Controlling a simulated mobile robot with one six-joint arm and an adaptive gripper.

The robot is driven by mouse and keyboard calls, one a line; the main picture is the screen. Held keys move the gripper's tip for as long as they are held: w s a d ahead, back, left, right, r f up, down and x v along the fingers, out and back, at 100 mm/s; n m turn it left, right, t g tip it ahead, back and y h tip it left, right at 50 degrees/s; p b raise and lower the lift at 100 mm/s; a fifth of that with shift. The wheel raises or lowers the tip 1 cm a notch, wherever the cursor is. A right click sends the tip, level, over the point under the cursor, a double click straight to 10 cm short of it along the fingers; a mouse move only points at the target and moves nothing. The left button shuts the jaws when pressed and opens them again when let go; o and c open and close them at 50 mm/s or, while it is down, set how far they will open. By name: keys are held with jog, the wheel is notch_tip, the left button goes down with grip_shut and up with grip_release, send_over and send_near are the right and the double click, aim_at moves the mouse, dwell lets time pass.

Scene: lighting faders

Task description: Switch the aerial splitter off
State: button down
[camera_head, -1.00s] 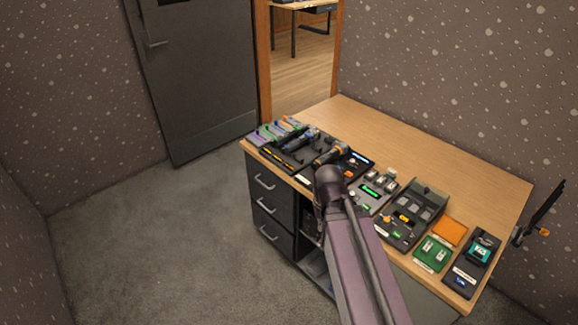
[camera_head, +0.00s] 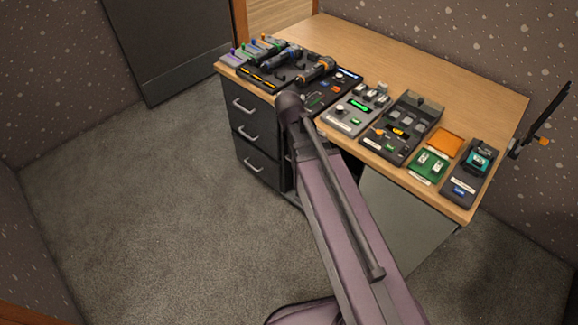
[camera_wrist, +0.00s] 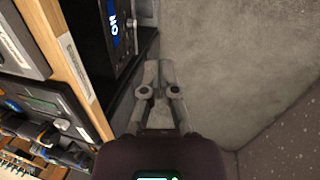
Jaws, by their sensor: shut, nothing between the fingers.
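In the wrist view, a black device (camera_wrist: 122,48) with a lit blue display reading "ON" and a small round knob sits at the top left, beyond the wooden desk edge. It appears to be in the open bay under the desk top. I cannot read a name on it, so I cannot tell for sure that it is the aerial splitter. My gripper (camera_wrist: 158,68) is shut and empty, to the lower right of this device and apart from it. In the head view my arm hides the gripper and most of the bay.
The wooden desk (camera_head: 440,85) carries a row of panels and tools along its front edge, including a green card (camera_head: 430,165) and an orange tray (camera_head: 444,142). Drawers (camera_head: 252,135) are on its left. Grey carpet (camera_head: 150,210) in front is clear.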

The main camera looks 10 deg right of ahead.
jog(key=w+a+f+n+t+h+b, duration=0.1)
jog(key=w+a+f+n+h+b, duration=0.1)
jog(key=w+f+n+b, duration=0.6)
jog(key=w+a+f+n+t+h+b, duration=0.1)
jog(key=w+a+f+n+b, duration=0.3)
jog(key=w+f+n+b, duration=0.4)
jog(key=shift+a+f+n+t+h+b, duration=0.45)
jog(key=shift+f+t+b, duration=0.25)
jog(key=shift+f+b, duration=3.45)
jog(key=shift+d+r+b, duration=0.1)
jog(key=shift+r+b, duration=0.35)
jog(key=shift+b, duration=0.2)
jog(key=shift+w+d+r+b+x, duration=0.3)
jog(key=shift+b+x, duration=1.05)
jog(key=shift+x, duration=0.75)
jog(key=shift+w+d+r+b+x, duration=0.15)
jog(key=shift+d+r+b+x, duration=0.15)
jog(key=shift+b+x, duration=1.45)
jog(key=shift+w+d+r+b+x, duration=0.3)
jog(key=shift+b+x, duration=0.65)
jog(key=shift+x, duration=1.55)
